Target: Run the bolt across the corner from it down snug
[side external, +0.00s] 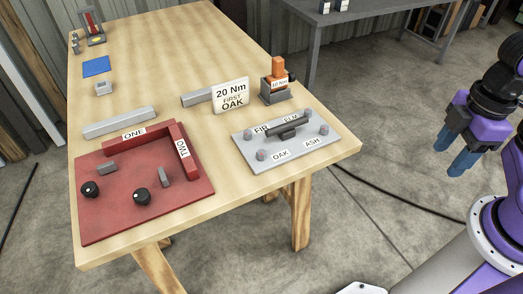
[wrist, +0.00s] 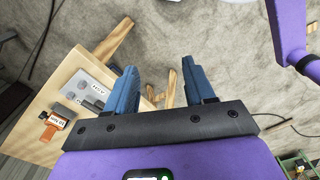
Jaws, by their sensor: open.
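A light grey plate (side external: 296,149) lies near the table's right corner, with a bolt head near each corner and labels FIR, ELM, OAK and ASH. The OAK bolt (side external: 261,155) is front left, and the ELM bolt (side external: 307,113) is diagonally across at the back. A dark bar on a block stands mid-plate. A sign (side external: 230,96) reads 20 Nm FIRST OAK. An orange tool (side external: 278,68) stands in a dark holder behind the plate. My gripper (side external: 460,143) is open and empty, right of the table and away from the plate. The wrist view shows its blue fingers (wrist: 162,85) apart and the plate (wrist: 82,70).
A red fixture (side external: 110,223) with ONE and TWO labels, black knobs and small grey blocks fills the table's front left. Grey bars (side external: 120,123) lie behind it. A blue pad (side external: 96,67) and small items stand further back. Open floor separates my gripper from the table.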

